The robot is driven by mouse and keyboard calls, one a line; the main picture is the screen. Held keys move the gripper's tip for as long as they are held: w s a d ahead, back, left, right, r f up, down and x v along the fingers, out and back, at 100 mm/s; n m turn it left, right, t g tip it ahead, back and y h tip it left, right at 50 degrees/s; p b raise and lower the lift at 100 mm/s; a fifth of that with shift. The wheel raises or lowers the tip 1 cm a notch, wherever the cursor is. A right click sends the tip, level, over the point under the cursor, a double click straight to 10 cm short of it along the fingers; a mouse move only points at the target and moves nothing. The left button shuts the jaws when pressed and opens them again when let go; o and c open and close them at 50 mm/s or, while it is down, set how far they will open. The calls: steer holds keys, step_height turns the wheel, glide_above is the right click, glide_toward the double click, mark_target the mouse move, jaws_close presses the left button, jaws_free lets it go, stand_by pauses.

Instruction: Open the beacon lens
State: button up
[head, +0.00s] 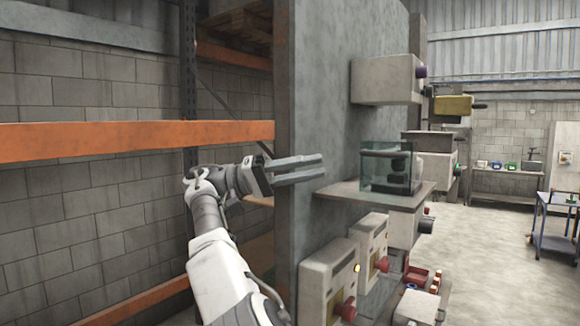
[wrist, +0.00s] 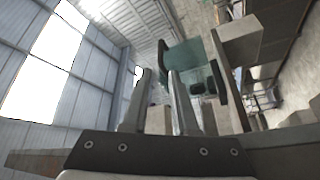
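A clear, teal-tinted box (head: 374,172) stands on a grey shelf (head: 345,193) fixed to the wall panel, with a dark device (head: 398,172) inside. It may be the beacon lens; I cannot tell for sure. The box also shows in the wrist view (wrist: 181,56), beyond and to the right of my fingers. My gripper (head: 322,166) is to the left of the box, apart from it, with its fingers pointing right. In the wrist view my gripper (wrist: 160,74) shows a gap between its two fingers and nothing held.
A concrete panel (head: 335,80) stands behind my gripper. A grey box with a purple knob (head: 386,80) hangs above the shelf. Boxes with red knobs (head: 328,282) are below. An orange rack beam (head: 120,138) is at left. Open floor (head: 500,260) lies to the right.

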steer(key=shift+p+v, duration=1.9)
steer(key=shift+p, duration=0.05)
